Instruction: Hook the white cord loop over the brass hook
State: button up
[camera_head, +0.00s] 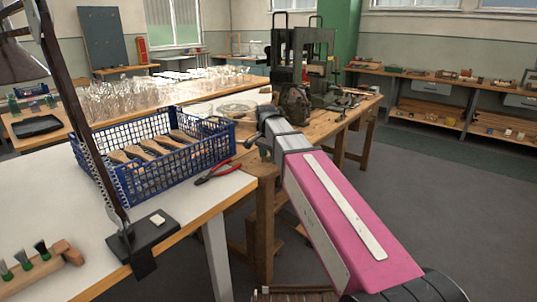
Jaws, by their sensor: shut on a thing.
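My pink and grey arm reaches from the lower right toward the wooden workbench. My gripper (257,138) is at its far end, dark and small, near the bench corner and right of the blue crate. Its fingertips are hard to make out, partly behind my wrist. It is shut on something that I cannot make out. I cannot pick out the white cord loop or the brass hook in this view.
A blue crate (165,182) holding wooden brush blocks stands on the white table (200,205), with red-handled pliers (217,174) beside it. Dark machinery (305,65) stands on the workbench (335,120). Floor at right is clear.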

jog(key=shift+d+f, duration=0.1)
jog(key=shift+f, duration=0.65)
dwell(0.4)
jog(key=o, duration=1.4)
jog(key=shift+c, duration=0.2)
notch_tip(320, 180, up, 10)
jog(key=shift+r, duration=0.25)
dwell(0.5)
dwell(0.4)
